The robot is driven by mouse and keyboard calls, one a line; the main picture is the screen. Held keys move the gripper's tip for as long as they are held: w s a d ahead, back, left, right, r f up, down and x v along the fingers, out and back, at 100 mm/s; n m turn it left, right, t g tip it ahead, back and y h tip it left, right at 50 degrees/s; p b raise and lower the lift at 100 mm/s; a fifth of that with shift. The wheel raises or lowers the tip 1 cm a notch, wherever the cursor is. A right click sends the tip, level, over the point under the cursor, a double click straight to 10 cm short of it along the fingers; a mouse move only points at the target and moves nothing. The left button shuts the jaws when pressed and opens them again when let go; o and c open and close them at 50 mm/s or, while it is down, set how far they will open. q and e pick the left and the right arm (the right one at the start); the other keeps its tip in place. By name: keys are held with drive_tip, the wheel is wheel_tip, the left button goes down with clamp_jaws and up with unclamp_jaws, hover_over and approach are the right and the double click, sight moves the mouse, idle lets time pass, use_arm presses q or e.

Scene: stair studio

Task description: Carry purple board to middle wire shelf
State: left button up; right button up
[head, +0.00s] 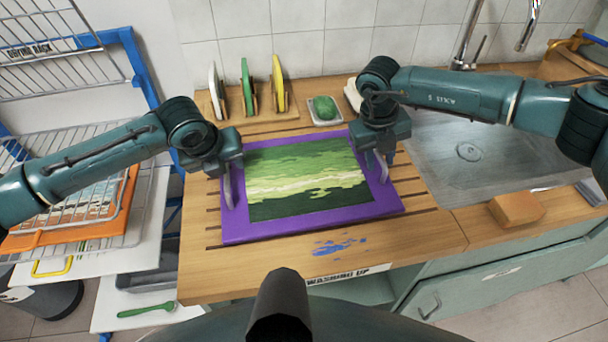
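The purple board (330,221), with a green striped picture on its face, lies flat on the slatted wooden worktop (420,226). My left gripper (231,188) points down at the board's left edge. My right gripper (379,168) points down at its right edge, near the upper corner. Both have fingers at the rim, but I cannot tell whether either is closed on it. The blue-framed drying rack (130,55) stands at the left with wire shelves; an upper wire shelf (55,65) and a lower wire shelf (95,150) show. My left arm partly hides the lower one.
An orange board (75,240) lies at the rack's lower wire level. White, green (247,88) and yellow (279,82) boards stand upright behind the purple board, beside a soap dish (325,117). The sink (465,150) and a sponge (517,208) are at the right.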

use_arm(q)
drive_tip(key=shift+c, duration=0.5)
use_arm(e)
drive_tip(key=shift+c, duration=0.3)
use_arm(q)
drive_tip(key=c, duration=0.6)
use_arm(e)
clamp_jaws()
use_arm(q)
clamp_jaws()
